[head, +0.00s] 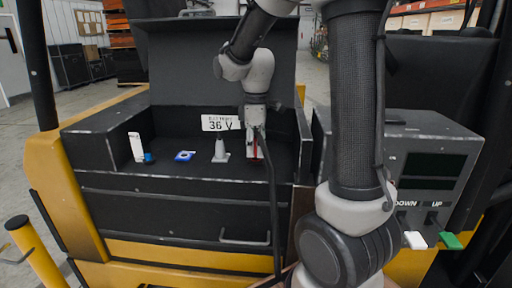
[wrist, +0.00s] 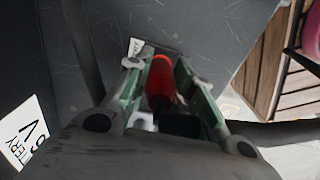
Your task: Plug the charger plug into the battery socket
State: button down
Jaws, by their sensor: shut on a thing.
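My gripper (head: 255,140) points down into the black battery compartment (head: 105,167), at its right side. It is shut on a red piece, which I take to be the charger plug (head: 254,150). In the wrist view the red plug (wrist: 160,82) sits between the two green-sided fingers of my gripper (wrist: 158,66), its far end near a dark grey surface. A black cable (head: 271,195) hangs from beside the gripper over the front edge. I cannot make out the battery socket; the gripper and plug may hide it. Whether the plug touches anything is unclear.
A "BATTERY 36 V" label (head: 221,123) stands left of the gripper. A grey box with DOWN and UP switches (head: 430,160) is at right.

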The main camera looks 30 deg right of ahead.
jog(key=shift+f, duration=0.6)
jog(key=c, duration=1.1)
grip_release()
jog(key=shift+c, duration=0.2)
jog(key=shift+r, duration=0.1)
notch_tip(320, 180, up, 12)
jog(key=shift+f, duration=0.1)
